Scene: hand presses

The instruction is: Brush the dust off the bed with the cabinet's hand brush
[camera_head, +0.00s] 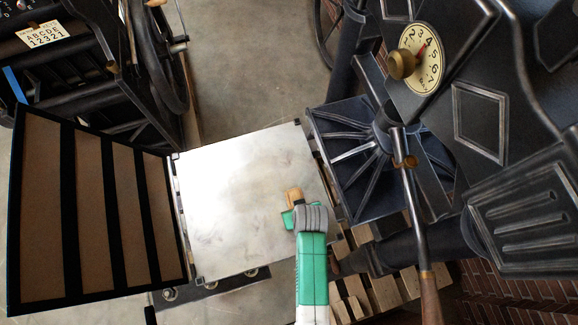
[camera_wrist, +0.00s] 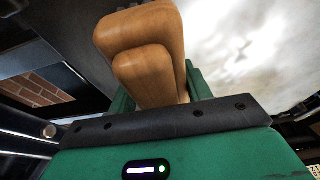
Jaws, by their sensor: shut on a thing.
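The bed (camera_head: 225,200) is a flat pale metal plate in the middle of the head view, with faint greyish smudges on its surface. It also shows as a bright, blotchy surface in the wrist view (camera_wrist: 250,50). My gripper (camera_head: 293,212) is over the right part of the bed, shut on the hand brush. The brush's tan wooden body (camera_head: 294,194) sticks out past the fingers, and it fills the middle of the wrist view (camera_wrist: 148,60). Its bristles are hidden, so I cannot tell whether they touch the bed.
A hinged frame with brown panels (camera_head: 93,210) stands open left of the bed. The black press (camera_head: 370,140), with a numbered dial (camera_head: 425,62) and a long wood-ended lever (camera_head: 415,220), is close on the right. Another machine (camera_head: 100,60) stands at the upper left.

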